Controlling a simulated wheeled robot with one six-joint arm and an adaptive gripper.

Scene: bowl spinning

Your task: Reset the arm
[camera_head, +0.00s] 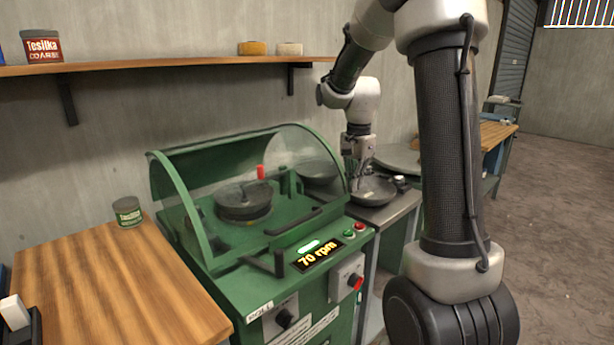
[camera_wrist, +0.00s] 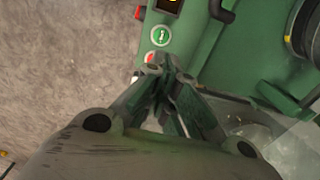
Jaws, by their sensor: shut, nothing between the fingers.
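My gripper (camera_head: 356,178) hangs from my arm to the right of the green spinning machine (camera_head: 215,262), close to its clear curved cover. In the wrist view my gripper (camera_wrist: 165,62) is shut and empty, with its fingertips over the machine's green and red buttons. A shallow metal bowl (camera_head: 372,192) sits on the steel side surface just under and beside my gripper; I cannot tell whether they touch. The machine's display (camera_head: 318,254) reads 70 rpm. A dark round plate (camera_head: 244,203) is under the cover.
A wooden table (camera_head: 110,285) with a green tin (camera_head: 127,212) stands at the left. A wall shelf (camera_head: 160,64) holds a red tin (camera_head: 42,46) and two round pieces. Another wooden bench (camera_head: 497,133) stands at the right. The floor (camera_head: 555,230) at the right is open.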

